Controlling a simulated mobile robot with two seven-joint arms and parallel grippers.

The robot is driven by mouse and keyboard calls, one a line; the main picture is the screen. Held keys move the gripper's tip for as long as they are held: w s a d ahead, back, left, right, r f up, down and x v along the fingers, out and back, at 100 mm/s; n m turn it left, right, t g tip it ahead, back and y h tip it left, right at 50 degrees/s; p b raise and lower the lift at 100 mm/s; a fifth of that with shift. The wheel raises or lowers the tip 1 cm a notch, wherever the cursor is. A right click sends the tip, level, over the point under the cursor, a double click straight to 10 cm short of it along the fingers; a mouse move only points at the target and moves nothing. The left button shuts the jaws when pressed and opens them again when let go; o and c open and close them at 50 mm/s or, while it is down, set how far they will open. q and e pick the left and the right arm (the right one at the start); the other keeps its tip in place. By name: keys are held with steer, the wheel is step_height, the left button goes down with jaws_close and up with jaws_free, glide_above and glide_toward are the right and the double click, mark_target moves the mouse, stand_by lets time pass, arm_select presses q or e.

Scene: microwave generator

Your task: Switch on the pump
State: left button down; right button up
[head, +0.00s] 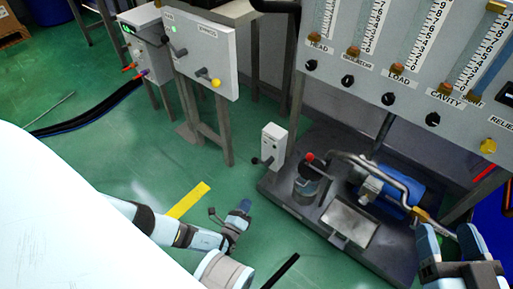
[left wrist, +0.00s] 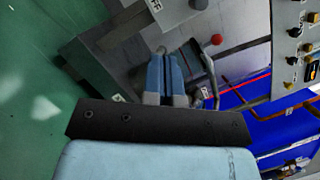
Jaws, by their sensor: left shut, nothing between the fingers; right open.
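The pump has a blue motor (head: 393,189) with metal pipes, on a dark base (head: 295,207). My left gripper (head: 243,206) is shut and empty, below and left of the box, apart from it in the picture. Its closed blue fingers (left wrist: 166,74) show in the left wrist view. My right gripper (head: 450,232) is open and empty at the lower right, near the motor's right end.
A flowmeter panel (head: 390,78) with black knobs hangs above the pump. A red knob (head: 309,157) tops a dark cylinder on the base. Two grey control boxes (head: 203,50) stand at the upper left. Green floor lies open left of the pump.

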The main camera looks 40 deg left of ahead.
arm_select(q)
steer(key=shift+w, duration=0.1)
steer(key=b, duration=0.2)
glide_toward(260, 162)
steer(key=w+f, duration=0.4)
steer(key=shift+w+a+r, duration=0.55)
steer(key=shift+w+a, duration=0.05)
steer(key=shift+w, duration=0.1)
steer(key=shift+w+a+r, duration=0.55)
steer(key=shift+w+r, duration=0.05)
steer(key=shift+w, duration=0.15)
arm_select(e)
steer(key=shift+w+d+r+n+t, duration=0.2)
steer(key=shift+w+d+n+t, duration=0.1)
steer(key=shift+n, duration=0.4)
steer(key=shift+w+f, duration=0.1)
steer(key=shift+w, duration=0.05)
